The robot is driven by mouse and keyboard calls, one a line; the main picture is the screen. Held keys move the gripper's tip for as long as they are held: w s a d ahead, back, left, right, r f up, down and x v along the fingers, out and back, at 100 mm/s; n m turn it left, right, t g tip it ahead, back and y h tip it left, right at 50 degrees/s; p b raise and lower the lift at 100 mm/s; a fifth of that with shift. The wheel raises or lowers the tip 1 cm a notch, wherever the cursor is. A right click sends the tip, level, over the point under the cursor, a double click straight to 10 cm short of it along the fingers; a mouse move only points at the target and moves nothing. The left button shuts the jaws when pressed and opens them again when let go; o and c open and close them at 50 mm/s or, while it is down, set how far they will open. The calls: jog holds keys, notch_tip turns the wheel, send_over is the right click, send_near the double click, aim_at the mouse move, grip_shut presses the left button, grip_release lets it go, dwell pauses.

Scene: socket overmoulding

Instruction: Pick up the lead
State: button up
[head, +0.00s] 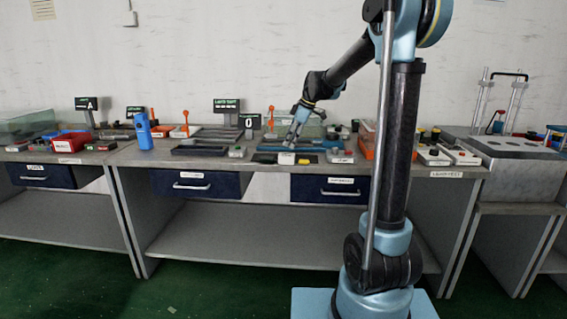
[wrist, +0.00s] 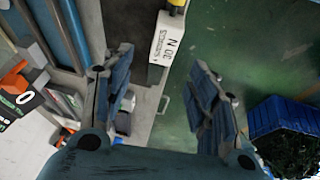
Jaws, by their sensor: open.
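I cannot clearly make out a lead in either view. A blue bin (wrist: 268,113) with dark, tangled contents shows at the lower right of the wrist view, clear of the fingers; I cannot tell what the contents are. A white labelled block (wrist: 168,38) lies beyond the fingertips.
The bench (head: 135,158) carries a blue upright device (head: 143,131), trays, a display (head: 227,105) and small fixtures around my gripper. Drawers (head: 195,185) sit below the top. A metal unit (head: 515,175) stands at the right. The green floor (head: 75,275) in front is open.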

aim_at(283, 155)
jog(key=shift+x, duration=3.75)
jog(key=shift+s+a, duration=0.2)
jog(key=c, duration=1.2)
